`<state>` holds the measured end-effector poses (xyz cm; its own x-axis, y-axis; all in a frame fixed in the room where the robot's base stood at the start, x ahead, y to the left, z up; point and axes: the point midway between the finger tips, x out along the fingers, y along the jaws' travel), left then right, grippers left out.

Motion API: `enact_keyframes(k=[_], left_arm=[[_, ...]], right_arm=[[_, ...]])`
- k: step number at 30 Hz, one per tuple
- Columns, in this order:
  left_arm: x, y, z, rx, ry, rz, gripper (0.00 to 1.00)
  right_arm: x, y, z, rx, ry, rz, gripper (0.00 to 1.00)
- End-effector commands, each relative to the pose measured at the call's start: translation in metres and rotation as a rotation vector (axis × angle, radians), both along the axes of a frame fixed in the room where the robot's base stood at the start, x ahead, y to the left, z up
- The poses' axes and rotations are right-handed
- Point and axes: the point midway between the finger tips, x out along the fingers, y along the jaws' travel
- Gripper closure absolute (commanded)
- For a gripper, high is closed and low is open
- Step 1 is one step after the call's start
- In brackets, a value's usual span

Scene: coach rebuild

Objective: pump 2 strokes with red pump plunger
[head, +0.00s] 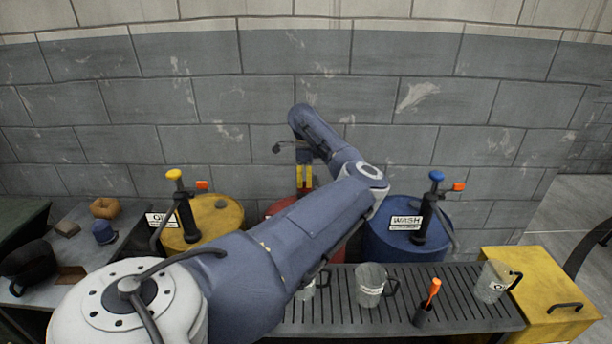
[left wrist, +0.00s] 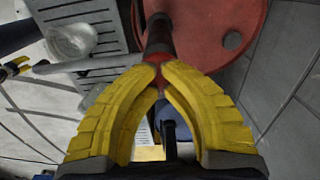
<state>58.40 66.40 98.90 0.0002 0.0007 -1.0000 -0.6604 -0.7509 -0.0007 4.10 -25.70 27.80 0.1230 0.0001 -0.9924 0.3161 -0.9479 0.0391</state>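The red drum (head: 281,206) stands between the yellow and blue drums, mostly hidden behind my left arm. In the left wrist view the red drum lid (left wrist: 205,22) shows at the top, with the dark pump shaft (left wrist: 158,32) rising from it. The yellow fingers of my left gripper (head: 304,178) are above the red drum. In the left wrist view my left gripper (left wrist: 158,70) has its fingertips together on the red pump plunger (left wrist: 153,58) at the top of the shaft. The fingers mostly hide the plunger. The right gripper does not show in the head view; small yellow parts at the wrist view's left edge may be it.
The yellow drum (head: 222,218) and the blue drum (head: 392,243) carry pumps. A slatted rack (head: 340,318) in front holds metal mugs, one a grey mug (head: 370,284), and an orange-handled tool (head: 432,293). A yellow box (head: 545,285) stands right. A brick wall is behind.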

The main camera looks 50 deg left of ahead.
Motion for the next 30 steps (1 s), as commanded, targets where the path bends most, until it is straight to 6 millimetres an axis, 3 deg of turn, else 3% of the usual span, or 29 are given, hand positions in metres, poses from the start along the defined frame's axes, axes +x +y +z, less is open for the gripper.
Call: enact_keyframes(k=[20, 30], left_arm=[[-0.001, -0.001, -0.009, -0.003, 0.003, 0.0, 1.0], [0.0, -0.001, 0.003, -0.003, 0.001, -0.001, 1.0]], right_arm=[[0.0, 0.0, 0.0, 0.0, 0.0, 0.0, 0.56], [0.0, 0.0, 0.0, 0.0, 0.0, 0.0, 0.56]])
